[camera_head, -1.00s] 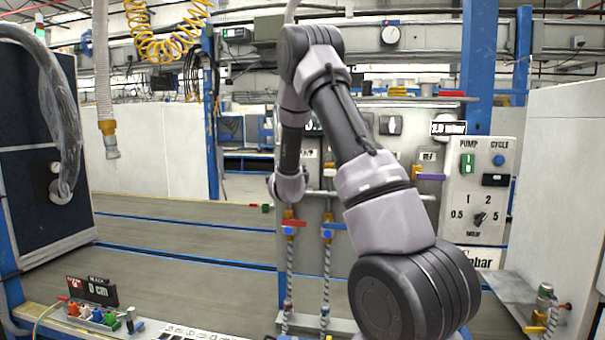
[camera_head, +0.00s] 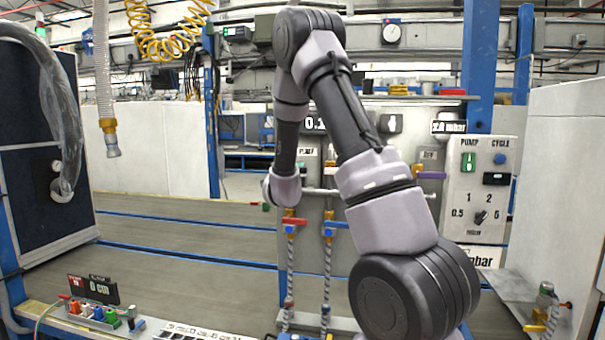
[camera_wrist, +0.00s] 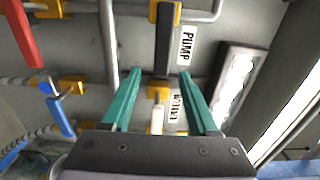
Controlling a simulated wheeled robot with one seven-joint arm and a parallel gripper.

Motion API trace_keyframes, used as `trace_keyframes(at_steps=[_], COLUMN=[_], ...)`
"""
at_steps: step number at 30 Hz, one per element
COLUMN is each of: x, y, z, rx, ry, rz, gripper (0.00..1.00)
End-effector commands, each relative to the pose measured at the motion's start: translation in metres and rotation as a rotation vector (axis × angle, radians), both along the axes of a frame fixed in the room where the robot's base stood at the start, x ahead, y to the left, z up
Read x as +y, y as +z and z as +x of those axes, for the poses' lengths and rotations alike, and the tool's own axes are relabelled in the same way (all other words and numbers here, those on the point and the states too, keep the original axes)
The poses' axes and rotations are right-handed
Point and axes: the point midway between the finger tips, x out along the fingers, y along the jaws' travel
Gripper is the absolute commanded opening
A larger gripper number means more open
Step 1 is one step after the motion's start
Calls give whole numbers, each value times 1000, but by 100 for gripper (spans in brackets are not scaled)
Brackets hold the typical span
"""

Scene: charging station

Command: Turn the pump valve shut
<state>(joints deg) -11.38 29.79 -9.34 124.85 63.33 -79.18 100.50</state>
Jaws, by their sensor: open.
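In the wrist view, a dark bar-shaped handle (camera_wrist: 163,40) on a yellow fitting sits beside the PUMP label (camera_wrist: 186,46). I take it for the pump valve. My gripper (camera_wrist: 160,72) is open, its two teal fingers pointing at the panel. The near end of the dark handle lies between the fingertips in the picture; I cannot tell whether they touch it. A white handle (camera_wrist: 157,118) on another yellow fitting shows between the fingers, near a partly hidden label. In the head view, my wrist hides the gripper and the pump handle.
A red handle (camera_wrist: 22,32) and a blue handle (camera_wrist: 61,116) stand left in the wrist view. A grey pipe (camera_wrist: 108,45) runs close to the left finger.

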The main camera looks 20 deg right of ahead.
Motion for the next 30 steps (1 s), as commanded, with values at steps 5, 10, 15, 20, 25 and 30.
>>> trace_keyframes(at_steps=[5, 10, 15, 20, 25, 30], x=[19, 28, 29, 29, 29, 30], y=[0, 0, 0, 0, 0, 13], z=[-27, -41, -43, -43, -43, -45], rx=[1, 0, -1, -1, 0, 41], ry=[2, 0, -1, -1, -1, 26], rz=[1, 1, 1, 1, 1, 26], gripper=[60, 60, 60, 60, 60, 60])
